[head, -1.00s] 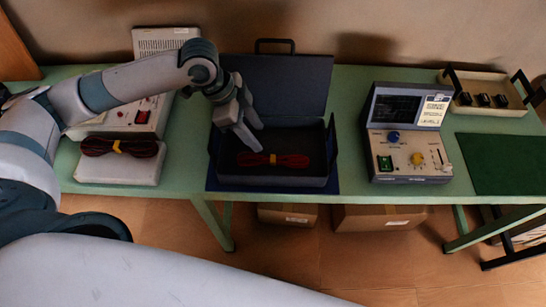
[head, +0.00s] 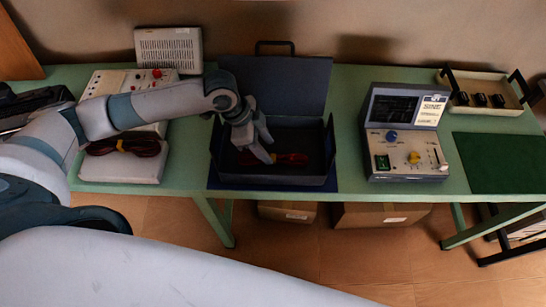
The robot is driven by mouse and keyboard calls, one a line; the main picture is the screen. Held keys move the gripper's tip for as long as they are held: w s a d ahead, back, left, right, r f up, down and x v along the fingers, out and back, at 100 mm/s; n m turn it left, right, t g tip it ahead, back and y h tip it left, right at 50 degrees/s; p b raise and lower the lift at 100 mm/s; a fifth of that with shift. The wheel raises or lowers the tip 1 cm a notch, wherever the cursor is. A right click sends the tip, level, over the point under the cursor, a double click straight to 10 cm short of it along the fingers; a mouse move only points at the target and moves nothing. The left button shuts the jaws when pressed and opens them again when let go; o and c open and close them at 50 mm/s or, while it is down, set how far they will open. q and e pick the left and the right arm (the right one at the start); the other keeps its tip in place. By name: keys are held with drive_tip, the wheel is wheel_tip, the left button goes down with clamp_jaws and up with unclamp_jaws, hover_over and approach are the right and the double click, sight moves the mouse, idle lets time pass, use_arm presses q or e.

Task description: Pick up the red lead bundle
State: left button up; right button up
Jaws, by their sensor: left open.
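A red lead bundle (head: 292,158) lies inside the open dark blue case (head: 272,181). My left gripper (head: 264,151) is open and reaches down into the case, its fingers in front of the left part of that bundle. I cannot tell whether the fingers touch it. A second dark red lead bundle (head: 142,148) with a yellow tie lies on a pale box (head: 122,171) at the left, partly behind my left arm. My right gripper is out of view.
The case's lid (head: 285,85) stands open behind it. A signal generator (head: 407,140) stands to the right, with a beige tray (head: 488,110) and a green mat (head: 505,165) beyond. A grey speaker-like box (head: 168,48) is at the back left. Cardboard boxes (head: 380,216) are under the table.

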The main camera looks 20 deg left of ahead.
sight(273, 157)
use_arm(q)
drive_tip(key=p+x, duration=0.1)
drive_tip(key=x, duration=0.2)
drive_tip(key=shift+a, duration=0.15)
drive_tip(key=shift+f+p, duration=0.3)
drive_tip(key=shift+f, duration=0.4)
clamp_jaws()
